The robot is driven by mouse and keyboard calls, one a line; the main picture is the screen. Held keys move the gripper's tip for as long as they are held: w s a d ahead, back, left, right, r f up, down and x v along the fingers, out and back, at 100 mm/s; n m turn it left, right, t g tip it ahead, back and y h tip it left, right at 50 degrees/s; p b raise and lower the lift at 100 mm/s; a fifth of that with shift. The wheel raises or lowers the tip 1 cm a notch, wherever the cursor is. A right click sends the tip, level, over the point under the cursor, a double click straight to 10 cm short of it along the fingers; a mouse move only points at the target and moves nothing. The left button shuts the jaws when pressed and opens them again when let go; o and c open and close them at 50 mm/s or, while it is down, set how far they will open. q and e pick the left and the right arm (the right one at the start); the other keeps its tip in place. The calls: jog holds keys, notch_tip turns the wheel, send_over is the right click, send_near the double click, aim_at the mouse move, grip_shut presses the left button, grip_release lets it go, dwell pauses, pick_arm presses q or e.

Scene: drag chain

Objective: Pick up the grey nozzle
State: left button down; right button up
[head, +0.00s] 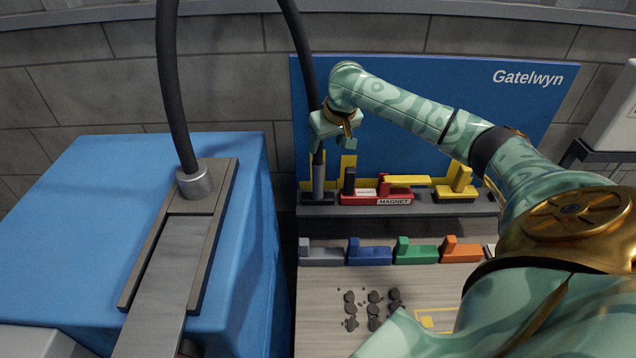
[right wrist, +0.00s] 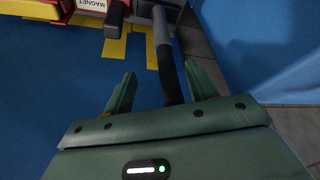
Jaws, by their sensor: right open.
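The grey nozzle (head: 319,178) stands upright on the shelf at the left end of a row of tools, in front of the blue panel. A black hose (head: 304,50) runs up from its top. My right gripper (head: 333,146) is just above the nozzle, beside the hose. In the right wrist view the nozzle (right wrist: 161,28) is beyond the open fingers (right wrist: 159,75), and the hose passes across the gap between them. I cannot tell whether the hose is between the fingers or behind them. My left gripper is not in view.
A red tool marked MAGNET (head: 375,198) and a yellow tool (head: 456,188) share the shelf (head: 425,210). Below are grey, blue, green and orange blocks (head: 417,252) and dark lumps (head: 373,308). A large blue box (head: 80,220) stands left, with a second hose (head: 172,90).

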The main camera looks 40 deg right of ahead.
aim_at(317, 161)
jog(key=x, duration=0.3)
jog(key=b+x, duration=0.1)
jog(key=x, duration=0.3)
jog(key=shift+a+f, duration=0.2)
jog(key=shift+f, duration=0.1)
jog(key=shift+w+d+f+b, duration=0.15)
jog(key=shift+w+f+b, duration=0.2)
jog(key=shift+f, duration=0.25)
jog(key=b+x, duration=0.1)
jog(key=x, duration=0.2)
jog(key=shift+a+f, duration=0.25)
jog(key=shift+f, duration=0.15)
jog(key=shift+w+d+f, duration=0.1)
jog(key=shift+w+f, duration=0.2)
jog(key=shift+f, duration=0.2)
jog(key=shift+r, duration=0.1)
grip_shut()
